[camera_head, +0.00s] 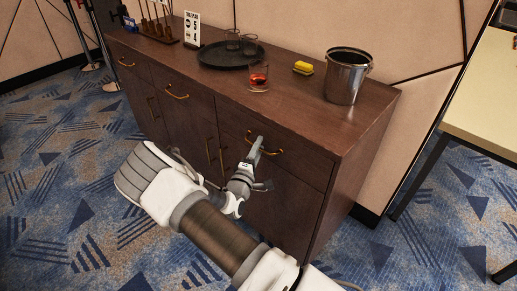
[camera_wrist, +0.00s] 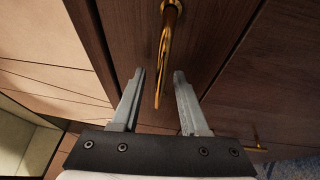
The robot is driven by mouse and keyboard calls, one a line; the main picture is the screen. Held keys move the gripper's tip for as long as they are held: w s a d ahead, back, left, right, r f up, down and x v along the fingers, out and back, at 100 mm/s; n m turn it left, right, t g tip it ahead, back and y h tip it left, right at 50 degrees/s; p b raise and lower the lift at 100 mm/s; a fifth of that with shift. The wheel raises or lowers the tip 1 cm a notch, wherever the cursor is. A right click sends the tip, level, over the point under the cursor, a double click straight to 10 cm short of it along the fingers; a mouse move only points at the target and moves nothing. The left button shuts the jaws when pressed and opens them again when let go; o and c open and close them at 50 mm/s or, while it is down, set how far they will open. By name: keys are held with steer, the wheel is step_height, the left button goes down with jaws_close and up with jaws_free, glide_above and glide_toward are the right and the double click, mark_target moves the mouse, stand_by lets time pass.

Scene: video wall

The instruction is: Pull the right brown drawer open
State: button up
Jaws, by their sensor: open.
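The right brown drawer (camera_head: 296,155) is at the right end of a dark wooden cabinet, and its front looks flush with the cabinet. Its curved gold handle (camera_head: 277,152) is partly hidden behind my gripper (camera_head: 258,150). In the wrist view, the gold handle (camera_wrist: 165,45) runs lengthwise between the two grey fingers of my gripper (camera_wrist: 158,76). The fingers are spread, with a gap on each side of the handle, so they are around it but not closed on it.
The cabinet top (camera_head: 310,117) holds a black tray (camera_head: 220,60) with glasses, a glass of reddish drink (camera_head: 259,77), a yellow sponge-like block (camera_head: 303,67) and a metal bucket (camera_head: 346,77). A pale table (camera_head: 485,90) stands at the right. Carpet (camera_head: 70,190) in front is clear.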

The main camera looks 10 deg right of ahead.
jaws_close()
stand_by(1.4)
